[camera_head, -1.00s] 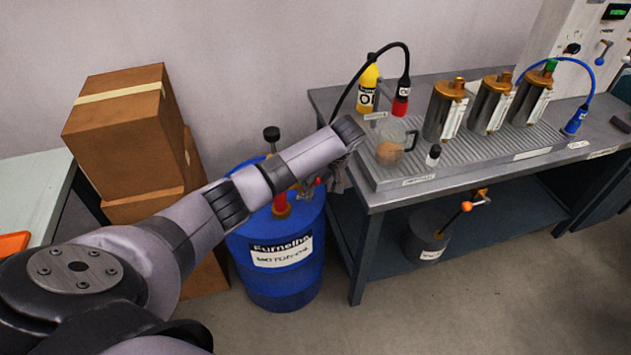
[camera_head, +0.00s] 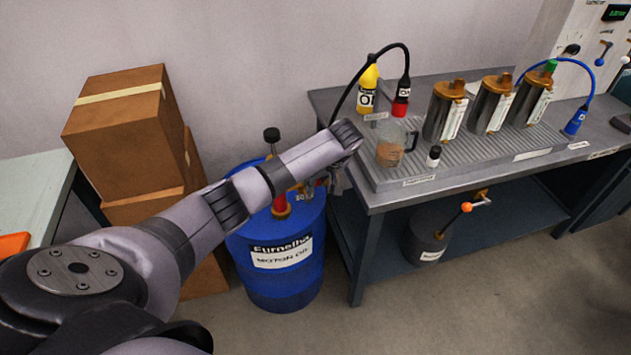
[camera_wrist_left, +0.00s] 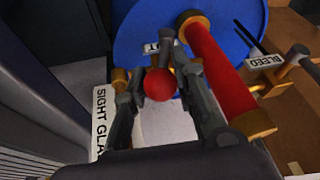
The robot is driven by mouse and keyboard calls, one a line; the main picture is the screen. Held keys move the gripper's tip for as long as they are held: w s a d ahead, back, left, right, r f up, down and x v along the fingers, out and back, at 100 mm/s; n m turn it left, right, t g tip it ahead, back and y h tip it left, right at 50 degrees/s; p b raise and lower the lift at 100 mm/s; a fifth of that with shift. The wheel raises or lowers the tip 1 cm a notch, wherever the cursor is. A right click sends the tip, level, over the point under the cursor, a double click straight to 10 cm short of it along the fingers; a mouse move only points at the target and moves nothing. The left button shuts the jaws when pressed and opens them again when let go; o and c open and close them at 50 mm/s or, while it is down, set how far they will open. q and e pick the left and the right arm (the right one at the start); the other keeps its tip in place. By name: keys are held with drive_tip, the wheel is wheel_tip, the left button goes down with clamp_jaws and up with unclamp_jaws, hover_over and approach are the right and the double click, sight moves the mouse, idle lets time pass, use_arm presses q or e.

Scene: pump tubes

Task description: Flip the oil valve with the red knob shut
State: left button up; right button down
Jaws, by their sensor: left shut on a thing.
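The red knob (camera_wrist_left: 160,84) of the oil valve shows in the left wrist view, between the two fingers of my left gripper (camera_wrist_left: 163,98). The gripper is shut on it. The valve handle runs from the knob up toward the top of the blue drum (camera_wrist_left: 140,30). In the head view my left gripper (camera_head: 335,178) is beside the top right of the blue drum (camera_head: 275,255), and the knob is hidden behind my arm and hand. My right gripper is not in view.
A red pipe (camera_wrist_left: 222,70) with brass ends runs close to the gripper, and a "BLEED" tag (camera_wrist_left: 264,62) is beside it. The workbench (camera_head: 375,200) stands just right of the drum. Cardboard boxes (camera_head: 125,125) are stacked at the left.

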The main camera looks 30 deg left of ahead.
use_arm(q)
clamp_jaws()
drive_tip(key=shift+s+r+p, duration=0.1)
drive_tip(key=shift+r+p, duration=0.05)
drive_tip(key=shift+p, duration=0.35)
drive_tip(key=t+h+p, duration=0.1)
drive_tip(key=p, duration=0.1)
drive_tip(key=s+a+p, duration=0.1)
drive_tip(key=p, duration=0.2)
drive_tip(key=shift+s+r+t+h, duration=0.2)
drive_tip(key=shift+r+t+h, duration=0.05)
drive_tip(key=shift+t+h, duration=0.15)
drive_tip(key=shift+s+a+f+n+t+h+p, duration=0.15)
drive_tip(key=shift+n+t+h+p, duration=0.2)
drive_tip(key=shift+p, duration=0.5)
drive_tip(key=shift+f, duration=0.15)
drive_tip(key=o, duration=1)
unclamp_jaws()
drive_tip(key=shift+a, duration=0.1)
drive_tip(key=shift+c, duration=0.2)
